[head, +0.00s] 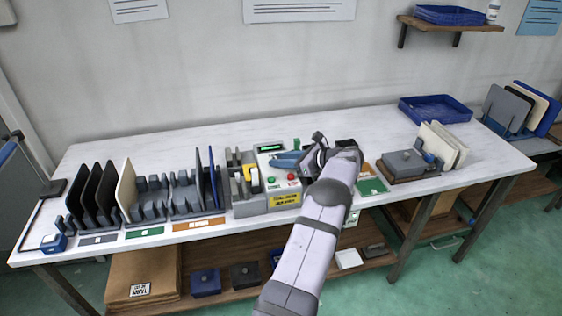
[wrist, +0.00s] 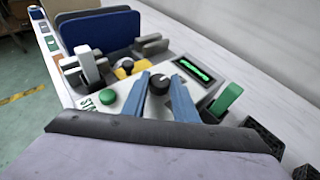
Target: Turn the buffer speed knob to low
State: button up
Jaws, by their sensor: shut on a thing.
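The buffer speed knob (wrist: 159,84) is a round black knob on the light control panel, seen in the wrist view. My gripper (wrist: 161,80) has its two blue fingers on either side of it and is shut on it. The knob's pointer and the scale around it are too small to read. In the head view my gripper (head: 284,160) reaches in from the right over the control box (head: 283,203), below the lit display (head: 270,148), and the knob cannot be made out there.
The panel has a green button (wrist: 107,96), a red button (head: 291,176) and a green lever (wrist: 228,97) close to my fingers. Racks with upright panels (head: 125,187) stand to the left. A grey block (head: 404,163) and a blue tray (head: 436,109) are right. The bench behind is clear.

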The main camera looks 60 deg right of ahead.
jog(key=o, duration=1.1)
jog(key=shift+c, duration=0.2)
jog(key=shift+s, duration=0.1)
jog(key=b+v, duration=0.2)
jog(key=v, duration=0.5)
jog(key=shift+r, duration=0.15)
